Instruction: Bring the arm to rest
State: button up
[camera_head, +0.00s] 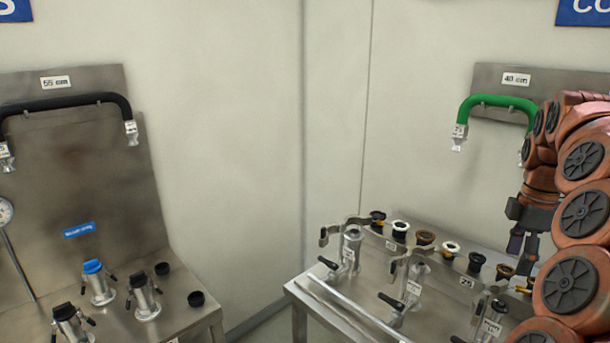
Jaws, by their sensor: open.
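My arm, orange with dark round joint covers, rises along the right edge of the head view and bends over at the top. My gripper (522,243) hangs from it, pointing down over the right side of the right-hand metal bench (345,318). Its dark fingers are small and partly hidden by my arm, and I see nothing held between them. The green hose (497,101) hangs on the back panel behind my arm, and its right end is partly covered by the arm.
The right bench carries several valves with black handles and a row of caps (425,238) near the gripper. A left bench (185,318) holds fittings, one with a blue cap (92,266), below a black hose (65,102). Bare wall lies between the benches.

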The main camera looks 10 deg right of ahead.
jog(key=s+a+f+m, duration=0.1)
jog(key=s+a+m, duration=0.1)
jog(key=a, duration=0.9)
jog(key=s+a+f+m, duration=0.1)
jog(key=s+a, duration=0.2)
jog(key=a, duration=0.8)
jog(key=s+a+f+m, duration=0.4)
jog(key=s+a+f, duration=0.1)
jog(key=s, duration=0.4)
jog(key=s+a+f+m+g, duration=0.1)
jog(key=s+a+f+m, duration=0.4)
jog(key=s, duration=0.4)
jog(key=shift+s+a+f+g, duration=0.3)
jog(key=shift+s+a+f, duration=0.05)
jog(key=shift+f, duration=0.35)
jog(key=shift+c, duration=0.4)
